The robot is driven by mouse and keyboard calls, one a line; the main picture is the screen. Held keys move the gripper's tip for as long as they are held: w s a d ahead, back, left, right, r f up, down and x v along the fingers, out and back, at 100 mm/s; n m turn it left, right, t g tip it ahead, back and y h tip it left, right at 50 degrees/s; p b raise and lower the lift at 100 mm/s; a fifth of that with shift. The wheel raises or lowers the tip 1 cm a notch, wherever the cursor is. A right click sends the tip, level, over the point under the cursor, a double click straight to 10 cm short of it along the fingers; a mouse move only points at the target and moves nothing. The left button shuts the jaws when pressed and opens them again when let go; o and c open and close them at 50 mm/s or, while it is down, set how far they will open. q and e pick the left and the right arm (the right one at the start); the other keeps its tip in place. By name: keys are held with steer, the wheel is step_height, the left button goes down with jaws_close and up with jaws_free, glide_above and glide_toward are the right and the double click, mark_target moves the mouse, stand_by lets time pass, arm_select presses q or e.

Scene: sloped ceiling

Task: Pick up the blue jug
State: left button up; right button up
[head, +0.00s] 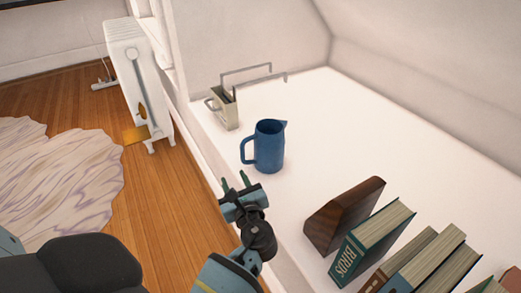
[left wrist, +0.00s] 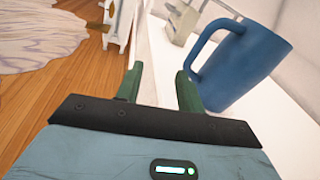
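The blue jug (head: 269,148) stands upright on a white ledge (head: 310,130), its handle on the left side and its spout on the right. My left gripper (head: 234,181) is in front of the jug and a little to its left, near the ledge's edge. In the left wrist view, its green fingers (left wrist: 160,88) are apart with nothing between them. The jug (left wrist: 240,62) is just beyond and to the right of the fingers there, with its handle closest to the right finger. I cannot tell whether they touch. My right gripper is in neither view.
A pale container with a metal handle (head: 226,108) stands behind the jug on the left. A dark wooden bookend (head: 343,215) and several books (head: 372,243) are at the front right. A white radiator (head: 134,80) stands on the wooden floor. The ledge right of the jug is clear.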

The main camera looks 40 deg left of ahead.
mark_target(243, 154)
arm_select(q)
steer(key=w+r, duration=0.1)
steer(key=w+r+m, duration=0.1)
steer(key=w+d+r+m+y, duration=0.1)
steer(key=shift+w+r+t, duration=0.35)
steer(key=shift+t, duration=0.05)
steer(key=shift+b+x, duration=0.35)
steer(key=shift+x, duration=1)
steer(key=x, duration=0.1)
steer(key=b+x, duration=0.2)
steer(key=x, duration=0.1)
steer(key=shift+w+d+f, duration=0.15)
steer(key=shift+w+f, duration=0.2)
steer(key=shift+w+a+r, duration=0.1)
steer(key=shift+w+a, duration=0.15)
steer(key=shift+a, duration=0.15)
jaws_close()
